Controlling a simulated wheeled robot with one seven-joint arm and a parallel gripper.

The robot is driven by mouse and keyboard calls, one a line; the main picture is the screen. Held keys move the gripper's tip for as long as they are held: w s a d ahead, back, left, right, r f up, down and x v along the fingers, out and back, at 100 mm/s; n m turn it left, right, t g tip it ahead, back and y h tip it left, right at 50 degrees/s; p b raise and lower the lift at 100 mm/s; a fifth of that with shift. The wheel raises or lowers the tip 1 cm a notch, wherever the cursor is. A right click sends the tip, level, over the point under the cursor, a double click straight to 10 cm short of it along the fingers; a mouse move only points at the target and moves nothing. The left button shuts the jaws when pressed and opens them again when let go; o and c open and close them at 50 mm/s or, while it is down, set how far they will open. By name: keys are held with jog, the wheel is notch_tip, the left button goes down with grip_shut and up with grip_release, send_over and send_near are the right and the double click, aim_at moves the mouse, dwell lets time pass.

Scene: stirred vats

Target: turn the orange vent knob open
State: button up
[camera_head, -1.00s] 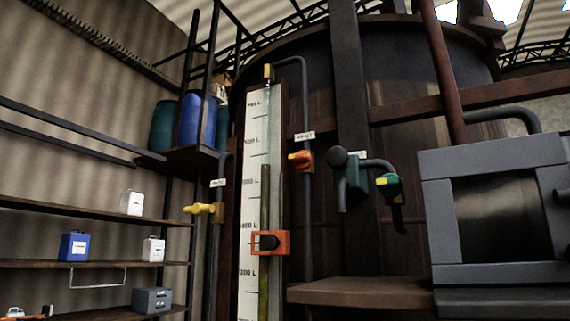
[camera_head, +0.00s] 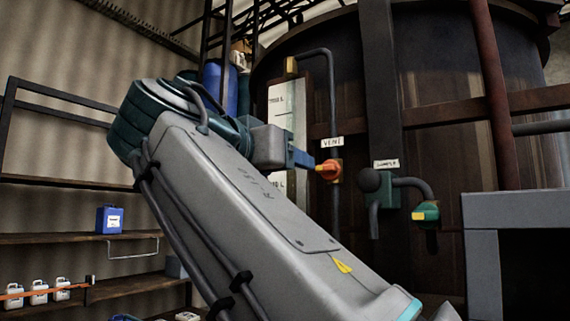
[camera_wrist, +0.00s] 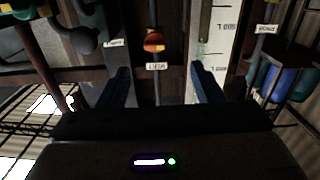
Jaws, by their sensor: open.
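The orange vent knob (camera_head: 331,169) sits on a thin vertical pipe below a white VENT label (camera_head: 332,142). Its handle has a yellow tip that points left, across the pipe. My gripper (camera_head: 306,159) is just left of the knob in the head view. In the wrist view my gripper (camera_wrist: 160,70) is open, with its two dark blue fingers spread apart. The orange knob (camera_wrist: 153,41) shows beyond the gap between the fingertips, and the gap looks empty. Whether a finger touches the knob cannot be told.
The sampling valve with a green and yellow handle (camera_head: 426,213) stands right of the knob. A white level gauge (camera_head: 279,98) is behind my arm. The large brown vat (camera_head: 446,105) fills the back. A grey box (camera_head: 515,212) is at the right. Shelves with containers are at the left.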

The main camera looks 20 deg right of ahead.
aim_at(324, 167)
jog(key=shift+m, duration=0.4)
jog(key=p+x, duration=0.1)
jog(key=x, duration=0.3)
jog(key=r+p+x, duration=0.1)
jog(key=x, duration=0.4)
jog(key=p+x, duration=0.2)
jog(key=x, duration=0.2)
jog(key=shift+s+d+r, duration=0.2)
jog(key=shift+d+r, duration=0.2)
jog(key=shift+d, duration=0.15)
jog(key=c, duration=1)
